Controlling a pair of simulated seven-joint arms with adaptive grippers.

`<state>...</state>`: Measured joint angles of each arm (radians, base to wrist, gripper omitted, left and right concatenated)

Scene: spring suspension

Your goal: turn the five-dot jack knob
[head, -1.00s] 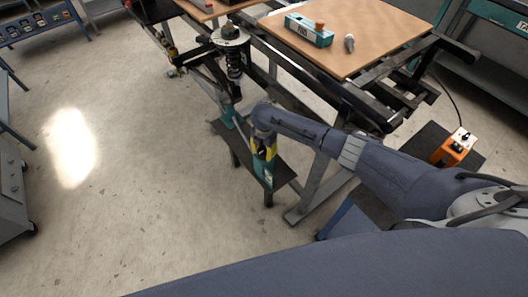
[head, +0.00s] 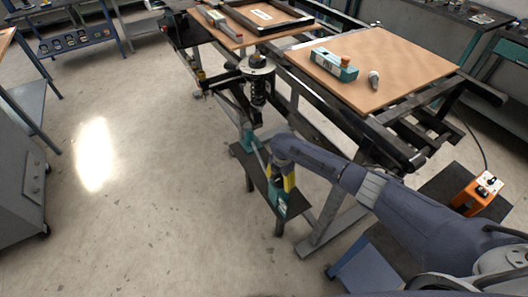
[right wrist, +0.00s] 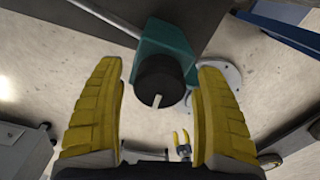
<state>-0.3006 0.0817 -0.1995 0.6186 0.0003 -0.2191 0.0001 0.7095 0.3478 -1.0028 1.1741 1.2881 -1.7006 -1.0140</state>
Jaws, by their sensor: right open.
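A black round knob (right wrist: 158,80) with a white pointer mark sits on a teal jack body (right wrist: 168,42) in the right wrist view. I see no dots there, so I cannot tell how many it carries. My right gripper (right wrist: 160,105) is open, its yellow fingers on either side of the knob with gaps between. In the head view my right gripper (head: 282,180) points down at the near end of a low dark bench (head: 258,178), by a teal part (head: 279,203). The knob is hidden there. My left gripper does not show in the head view.
A second teal part (head: 249,138) stands at the bench's far end, below the spring strut (head: 257,88). The black frame (head: 350,122) with wooden boards (head: 400,60) rises behind. An orange box (head: 477,194) is at right. Floor on the left is clear.

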